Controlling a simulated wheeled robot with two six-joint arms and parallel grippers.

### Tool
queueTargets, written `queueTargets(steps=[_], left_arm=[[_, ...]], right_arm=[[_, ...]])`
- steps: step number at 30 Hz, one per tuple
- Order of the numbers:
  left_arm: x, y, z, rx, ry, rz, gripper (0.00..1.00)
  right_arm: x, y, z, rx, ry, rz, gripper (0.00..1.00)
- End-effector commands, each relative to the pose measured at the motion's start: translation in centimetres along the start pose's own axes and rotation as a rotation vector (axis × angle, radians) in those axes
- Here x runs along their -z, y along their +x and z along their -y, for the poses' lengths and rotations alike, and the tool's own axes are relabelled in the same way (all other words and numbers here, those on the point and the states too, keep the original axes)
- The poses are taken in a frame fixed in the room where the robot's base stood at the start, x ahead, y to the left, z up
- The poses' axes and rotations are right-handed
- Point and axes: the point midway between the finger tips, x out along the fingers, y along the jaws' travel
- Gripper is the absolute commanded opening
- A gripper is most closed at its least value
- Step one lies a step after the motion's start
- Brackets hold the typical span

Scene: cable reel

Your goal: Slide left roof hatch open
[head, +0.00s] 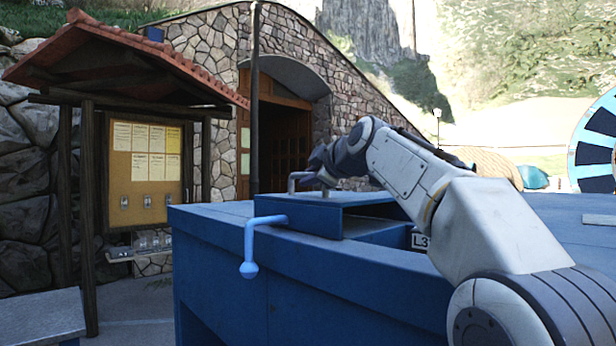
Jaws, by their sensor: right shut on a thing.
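The blue roof hatch (318,220) is a low panel on top of the large blue box (230,270). A bent metal handle (293,178) stands up at its far left side. My right gripper (322,178) reaches over the hatch from the right and is shut on this handle; its own wrist partly hides the fingers. To the right of the hatch panel a recessed strip (385,233) shows, with a label beginning "L3" (421,241) partly covered by my right arm. My left gripper is not in view.
A light blue crank handle (250,240) sticks out from the box's left front edge. A notice-board shelter (146,150) stands at the left. A blue and white wheel (595,150) is at the far right.

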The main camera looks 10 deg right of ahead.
Motion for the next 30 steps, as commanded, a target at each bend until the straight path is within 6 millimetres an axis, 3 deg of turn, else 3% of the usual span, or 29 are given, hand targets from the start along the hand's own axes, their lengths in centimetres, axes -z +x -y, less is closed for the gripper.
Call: queueTargets(steps=[1,3,14,17,24,30], left_arm=[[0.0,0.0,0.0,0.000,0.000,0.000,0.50],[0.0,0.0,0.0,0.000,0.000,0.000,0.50],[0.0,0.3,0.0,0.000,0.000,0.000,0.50],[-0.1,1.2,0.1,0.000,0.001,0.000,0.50],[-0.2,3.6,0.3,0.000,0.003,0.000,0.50],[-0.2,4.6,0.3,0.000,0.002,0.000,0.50]], right_arm=[[0.0,0.1,0.1,0.003,0.001,0.000,0.31],[0.0,0.1,0.1,0.002,0.001,0.000,0.50],[0.1,-0.2,0.2,0.000,-0.001,-0.002,0.50],[0.0,-1.4,0.3,-0.002,-0.002,-0.002,0.50],[-0.1,-6.2,0.3,-0.004,-0.001,-0.002,0.50],[0.0,-9.3,0.2,-0.001,0.000,-0.001,0.50]])
